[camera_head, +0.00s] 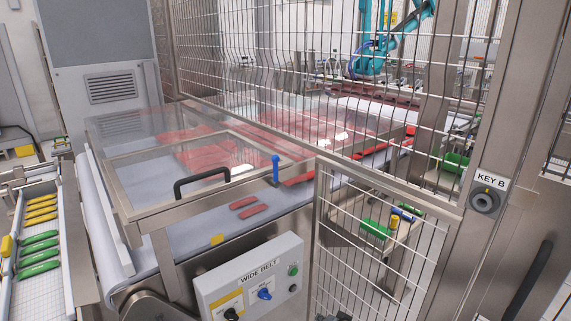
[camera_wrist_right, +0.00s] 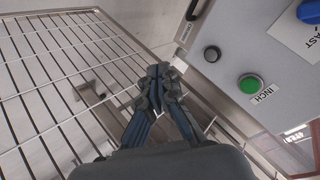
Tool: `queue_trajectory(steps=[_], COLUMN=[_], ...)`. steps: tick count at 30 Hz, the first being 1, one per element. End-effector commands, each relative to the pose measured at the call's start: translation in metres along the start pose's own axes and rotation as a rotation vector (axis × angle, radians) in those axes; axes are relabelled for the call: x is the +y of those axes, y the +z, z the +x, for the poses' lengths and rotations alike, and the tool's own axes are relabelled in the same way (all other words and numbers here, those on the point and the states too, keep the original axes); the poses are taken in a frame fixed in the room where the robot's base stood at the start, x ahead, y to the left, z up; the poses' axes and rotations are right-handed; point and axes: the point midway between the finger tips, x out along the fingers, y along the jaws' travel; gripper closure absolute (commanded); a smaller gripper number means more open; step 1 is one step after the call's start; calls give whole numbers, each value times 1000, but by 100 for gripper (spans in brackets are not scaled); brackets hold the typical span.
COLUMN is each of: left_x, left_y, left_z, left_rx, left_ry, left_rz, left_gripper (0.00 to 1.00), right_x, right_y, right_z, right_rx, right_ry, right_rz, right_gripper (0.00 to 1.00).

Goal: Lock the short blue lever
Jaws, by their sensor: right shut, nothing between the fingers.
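The short blue lever (camera_head: 275,168) stands upright on the metal front frame of the clear cover (camera_head: 205,143), right of the black handle (camera_head: 202,181). Only the tip of my right gripper (camera_head: 336,317) shows at the bottom edge of the head view, well below and to the right of the lever. In the right wrist view my right gripper (camera_wrist_right: 158,78) is shut and empty, between the mesh gate and the control panel. The lever is not visible in the wrist view. My left gripper is not in view.
The grey WIDE BELT panel (camera_head: 252,277) with a blue knob (camera_head: 264,294) and buttons stands below the cover. A mesh gate (camera_head: 378,245) is on its right. A green INCH button (camera_wrist_right: 250,83) is close to my right gripper. A KEY B switch (camera_head: 485,202) is on the right post.

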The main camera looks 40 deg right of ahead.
Motion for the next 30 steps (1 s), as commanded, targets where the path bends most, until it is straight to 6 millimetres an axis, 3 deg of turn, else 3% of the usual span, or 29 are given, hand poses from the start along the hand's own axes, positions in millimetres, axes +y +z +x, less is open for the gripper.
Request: queue_trajectory(steps=[1,6,9,12,15,19,23,30], left_x=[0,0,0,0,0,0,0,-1], left_y=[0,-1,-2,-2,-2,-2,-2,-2], left_z=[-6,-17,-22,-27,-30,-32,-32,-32], left_rx=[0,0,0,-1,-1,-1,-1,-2], left_ry=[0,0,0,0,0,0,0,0], left_rz=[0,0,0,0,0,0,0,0], left_gripper=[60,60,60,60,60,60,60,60], right_x=[-31,-124,-177,-222,-257,-283,-292,-292], right_y=[-42,-156,-211,-254,-282,-302,-308,-308], right_z=[-8,-48,-82,-118,-149,-175,-185,-185], right_rx=[46,145,169,171,161,143,134,134], right_ry=[-54,-252,-378,-492,-584,-656,-682,-684], right_rz=[69,326,455,560,635,692,715,717], right_gripper=[100,100,100,100,100,100,100,100])
